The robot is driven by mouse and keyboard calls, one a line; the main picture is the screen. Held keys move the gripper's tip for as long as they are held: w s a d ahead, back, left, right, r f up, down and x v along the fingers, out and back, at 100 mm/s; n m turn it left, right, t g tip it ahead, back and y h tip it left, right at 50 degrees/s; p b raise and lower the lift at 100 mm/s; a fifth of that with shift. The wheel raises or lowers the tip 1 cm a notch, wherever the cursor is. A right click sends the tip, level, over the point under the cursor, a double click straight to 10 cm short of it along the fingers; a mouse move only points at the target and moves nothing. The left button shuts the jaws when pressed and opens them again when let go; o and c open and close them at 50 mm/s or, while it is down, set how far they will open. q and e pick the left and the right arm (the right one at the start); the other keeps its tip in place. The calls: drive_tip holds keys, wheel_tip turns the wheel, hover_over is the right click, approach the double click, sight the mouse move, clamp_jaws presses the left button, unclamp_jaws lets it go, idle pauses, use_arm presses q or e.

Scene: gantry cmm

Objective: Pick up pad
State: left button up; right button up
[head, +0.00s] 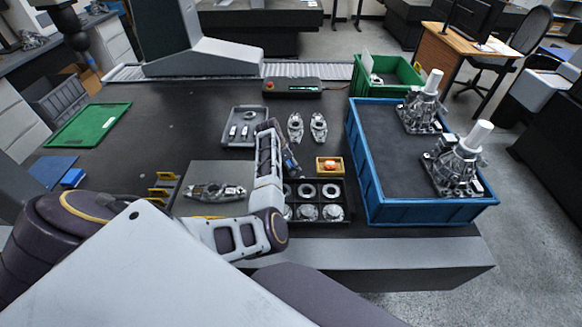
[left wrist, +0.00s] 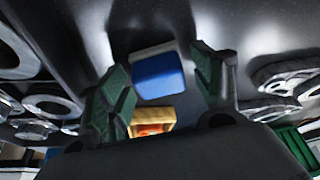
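The blue-and-white block (left wrist: 157,75) is the likeliest pad, though I cannot be sure. In the left wrist view it lies on a dark surface between the two green fingertips, with narrow dark gaps showing on both sides. My left gripper (left wrist: 163,80) is open around or just above it; the height is unclear. In the head view my left gripper (head: 292,166) points down over the table beside the small wooden tray, and my forearm hides what is under it. My right gripper is not in view.
The small wooden tray (head: 320,160) holds an orange item (head: 331,165). Nearby are a black compartment tray (head: 346,211) with round parts, a grey tray (head: 229,135), two metal parts (head: 307,127) and a tall blue crate (head: 400,208). The table (head: 150,130) is bare at centre left.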

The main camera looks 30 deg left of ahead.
use_arm(q)
drive_tip(key=c, duration=0.7)
drive_tip(key=shift+c, duration=0.6)
wheel_tip(320, 180, up, 9)
drive_tip(key=shift+a+f, duration=0.1)
drive_tip(key=shift+f, duration=0.05)
drive_tip(key=shift+r, duration=0.65)
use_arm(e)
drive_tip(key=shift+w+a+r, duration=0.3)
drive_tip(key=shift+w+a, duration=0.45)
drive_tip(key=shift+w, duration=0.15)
